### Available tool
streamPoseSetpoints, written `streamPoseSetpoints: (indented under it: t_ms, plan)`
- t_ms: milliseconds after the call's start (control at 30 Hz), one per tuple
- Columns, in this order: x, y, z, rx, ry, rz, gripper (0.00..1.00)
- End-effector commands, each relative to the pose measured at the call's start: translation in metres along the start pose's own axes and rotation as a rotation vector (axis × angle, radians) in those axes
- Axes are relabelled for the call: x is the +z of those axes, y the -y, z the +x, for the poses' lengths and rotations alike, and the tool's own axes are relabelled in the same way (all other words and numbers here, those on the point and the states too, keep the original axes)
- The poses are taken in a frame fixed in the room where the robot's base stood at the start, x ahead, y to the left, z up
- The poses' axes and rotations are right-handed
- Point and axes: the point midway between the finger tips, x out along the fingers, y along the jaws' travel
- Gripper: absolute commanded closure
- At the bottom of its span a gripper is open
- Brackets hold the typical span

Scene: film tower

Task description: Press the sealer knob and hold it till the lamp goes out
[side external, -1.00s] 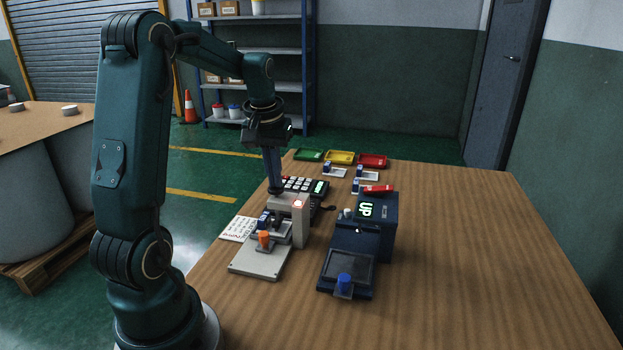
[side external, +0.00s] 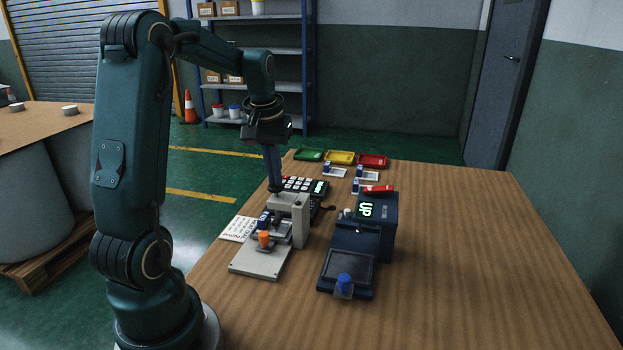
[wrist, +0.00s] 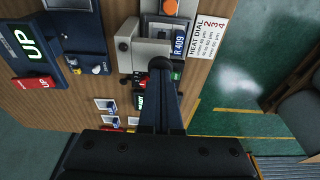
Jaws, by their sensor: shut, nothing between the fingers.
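The sealer (side external: 262,262) is a pale grey press with an upright head near the table's left edge. My gripper (side external: 275,188) points down with its shut, empty fingertips at the top rear of the sealer head. In the wrist view my fingertips (wrist: 160,64) cover the place where they meet the sealer, so the knob is hidden and its depth cannot be told. The lamp (side external: 299,203) on the head's front corner is dark. An orange-capped vial (side external: 263,239) stands at the front of the sealer.
A dark blue machine (side external: 385,225) showing "UP" stands right of the sealer. A keypad device (side external: 307,186) lies behind it, and a "HEAT DIAL" card (wrist: 208,36) beside it. Green, yellow and red trays (side external: 372,161) line the back. The table's right side is clear.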

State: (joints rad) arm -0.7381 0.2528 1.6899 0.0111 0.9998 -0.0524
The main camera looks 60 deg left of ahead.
Motion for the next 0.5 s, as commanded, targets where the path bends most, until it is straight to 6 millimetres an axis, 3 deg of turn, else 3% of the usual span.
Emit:
streamPoseSetpoints:
  t_ms: [500]
  plan:
    - [-0.009, 0.000, -0.040, 0.000, -0.003, 0.000, 1.00]
